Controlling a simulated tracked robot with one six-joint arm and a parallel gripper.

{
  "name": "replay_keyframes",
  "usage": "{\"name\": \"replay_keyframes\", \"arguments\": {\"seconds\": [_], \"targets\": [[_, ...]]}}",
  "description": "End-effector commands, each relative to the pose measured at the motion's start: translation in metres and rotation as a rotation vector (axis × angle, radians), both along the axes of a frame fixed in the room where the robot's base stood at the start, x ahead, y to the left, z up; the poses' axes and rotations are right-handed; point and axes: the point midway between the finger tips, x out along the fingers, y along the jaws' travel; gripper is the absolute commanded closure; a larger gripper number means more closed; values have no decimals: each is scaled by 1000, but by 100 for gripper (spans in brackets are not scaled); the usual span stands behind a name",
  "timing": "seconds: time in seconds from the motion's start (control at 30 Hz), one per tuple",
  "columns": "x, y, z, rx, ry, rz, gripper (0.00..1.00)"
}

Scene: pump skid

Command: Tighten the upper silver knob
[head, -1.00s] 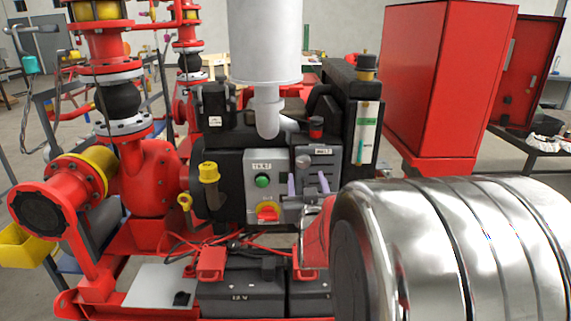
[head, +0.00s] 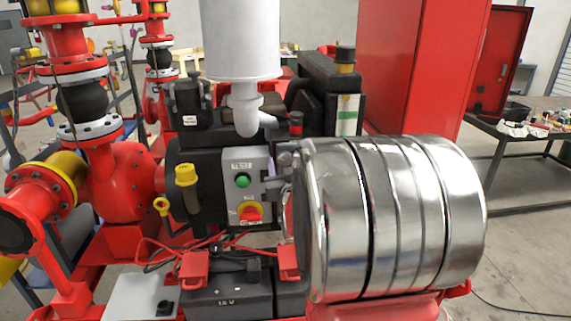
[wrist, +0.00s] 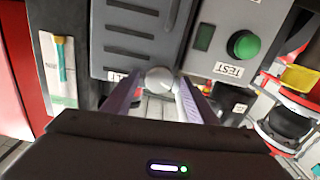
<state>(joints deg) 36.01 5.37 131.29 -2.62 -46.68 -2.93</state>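The silver knob (wrist: 160,80) is round and sits on the grey panel face (wrist: 130,40), beside a small label, in the wrist view. My gripper (wrist: 161,85) points at it with two purple fingers, one on each side. The fingers stand apart, with the knob between their tips. A narrow gap seems to show on each side; contact cannot be made out. Only one silver knob shows clearly; the area between the fingers is partly hidden.
Black batteries (head: 228,296) with red leads lie below. A white cylinder (head: 241,45) stands above. A red cabinet (head: 415,70) is behind at right.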

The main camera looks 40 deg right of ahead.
Motion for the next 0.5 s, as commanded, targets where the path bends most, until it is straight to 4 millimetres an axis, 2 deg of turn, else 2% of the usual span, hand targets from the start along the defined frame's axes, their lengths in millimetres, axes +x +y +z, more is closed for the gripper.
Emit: {"name": "replay_keyframes", "arguments": {"seconds": [0.07, 0.5], "targets": [[0, 0, 0, 0, 0, -1, 54], [-1, -1, 0, 0, 0, -2, 85]]}}
